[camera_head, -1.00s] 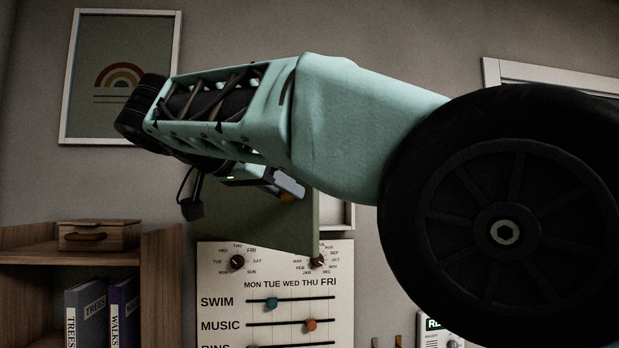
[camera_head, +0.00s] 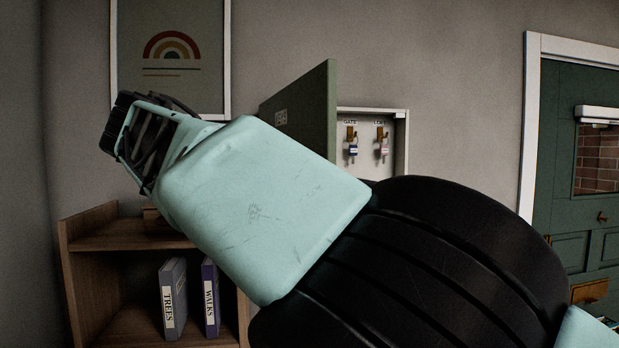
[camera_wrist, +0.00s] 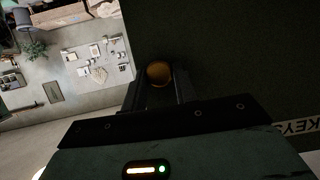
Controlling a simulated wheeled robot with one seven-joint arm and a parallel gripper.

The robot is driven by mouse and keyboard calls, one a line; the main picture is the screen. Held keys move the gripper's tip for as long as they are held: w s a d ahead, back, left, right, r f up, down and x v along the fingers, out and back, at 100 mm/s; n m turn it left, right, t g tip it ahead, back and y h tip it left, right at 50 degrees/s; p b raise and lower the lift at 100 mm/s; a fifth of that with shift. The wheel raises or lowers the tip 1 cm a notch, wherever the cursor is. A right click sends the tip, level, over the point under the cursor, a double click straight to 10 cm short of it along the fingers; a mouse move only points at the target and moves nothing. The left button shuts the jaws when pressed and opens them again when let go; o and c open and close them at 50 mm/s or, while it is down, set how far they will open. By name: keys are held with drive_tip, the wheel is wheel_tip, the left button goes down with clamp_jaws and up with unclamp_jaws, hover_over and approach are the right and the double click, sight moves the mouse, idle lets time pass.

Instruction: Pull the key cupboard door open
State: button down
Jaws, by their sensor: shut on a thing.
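The key cupboard (camera_head: 401,145) is on the wall in the head view, with its inside and hanging keys in sight. Its grey-green door (camera_head: 312,105) stands wide open, swung out from the wall, with the lettered outer face turned to the left. In the wrist view the door (camera_wrist: 225,50) is a dark panel with a KEYS label at the right. My gripper (camera_wrist: 160,90) is shut on a round brass-coloured knob (camera_wrist: 159,73) at the door. In the head view my arm hides the gripper and the knob.
A wooden shelf (camera_head: 125,243) with binders (camera_head: 173,298) stands below left. A framed rainbow picture (camera_head: 172,60) hangs above it. A green room door (camera_head: 570,210) is at the right. The wall between cupboard and room door is bare.

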idle(0.4)
drive_tip(key=c, duration=1.1)
unclamp_jaws()
